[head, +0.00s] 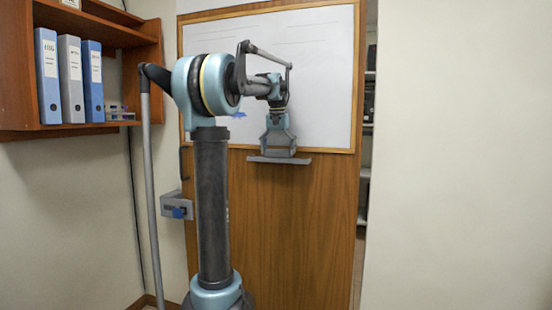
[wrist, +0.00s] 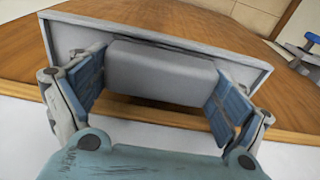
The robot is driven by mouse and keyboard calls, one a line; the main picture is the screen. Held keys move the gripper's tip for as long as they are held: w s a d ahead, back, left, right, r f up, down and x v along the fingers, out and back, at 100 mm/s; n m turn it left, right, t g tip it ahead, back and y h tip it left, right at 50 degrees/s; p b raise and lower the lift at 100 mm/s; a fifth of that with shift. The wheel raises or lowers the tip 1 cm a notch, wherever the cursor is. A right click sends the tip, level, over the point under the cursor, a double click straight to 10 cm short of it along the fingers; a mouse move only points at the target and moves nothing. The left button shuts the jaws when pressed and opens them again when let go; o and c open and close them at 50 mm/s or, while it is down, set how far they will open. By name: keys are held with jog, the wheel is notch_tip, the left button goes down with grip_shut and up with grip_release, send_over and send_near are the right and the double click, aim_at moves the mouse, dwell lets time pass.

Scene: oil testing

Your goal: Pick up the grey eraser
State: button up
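The grey eraser (wrist: 160,72) is a rounded block lying on the whiteboard's ledge (wrist: 240,70) in the wrist view. My gripper (wrist: 161,78) is open, with its blue-padded fingers spread at the two ends of the eraser. The eraser's ends line up closely with the pads, and I cannot tell whether they touch. In the head view my gripper (head: 278,150) points down at the ledge (head: 279,160) below the whiteboard. The eraser cannot be made out there.
The whiteboard (head: 325,75) stands behind the ledge on a wooden panel (head: 300,230). A shelf (head: 20,75) with binders (head: 71,80) is on the left wall. A metal box with a blue part (head: 178,208) is fixed to the panel's left side. The wall at right is bare.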

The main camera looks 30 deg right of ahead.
dwell(0.3)
jog(key=shift+r, duration=0.6)
jog(key=shift+s+a+r, duration=0.15)
jog(key=shift+a+r, duration=0.05)
jog(key=shift+r, duration=0.4)
jog(key=shift+s+a+r, duration=0.15)
jog(key=shift+a+r, duration=0.05)
jog(key=shift+r, duration=0.35)
jog(key=s+a, duration=1.1)
jog(key=a, duration=0.2)
